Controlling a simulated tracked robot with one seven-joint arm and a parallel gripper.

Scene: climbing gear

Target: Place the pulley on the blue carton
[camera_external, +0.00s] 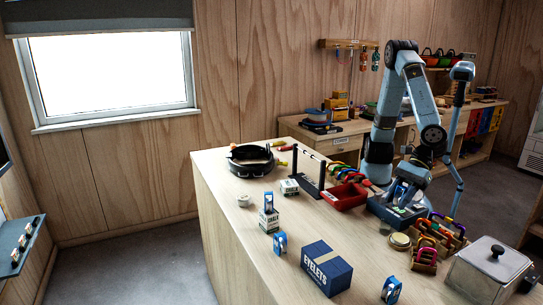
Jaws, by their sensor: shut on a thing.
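The blue carton (327,270), marked EYELETS, stands closed on the front part of the wooden bench, its top clear. My gripper (406,189) points down at the right of the bench, above a dark, grey-topped unit (398,212), well behind and to the right of the carton. It is shut on a small blue thing that looks like a pulley; the fingers and most of the held thing are hard to make out. Other blue pulleys show: one (280,243) left of the carton, one (391,290) right of it, and one (268,201) on a white chalk box.
Coloured carabiners on wooden racks (425,253) and a metal box (490,270) fill the right front. Bench around the carton's left and back is mostly free.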

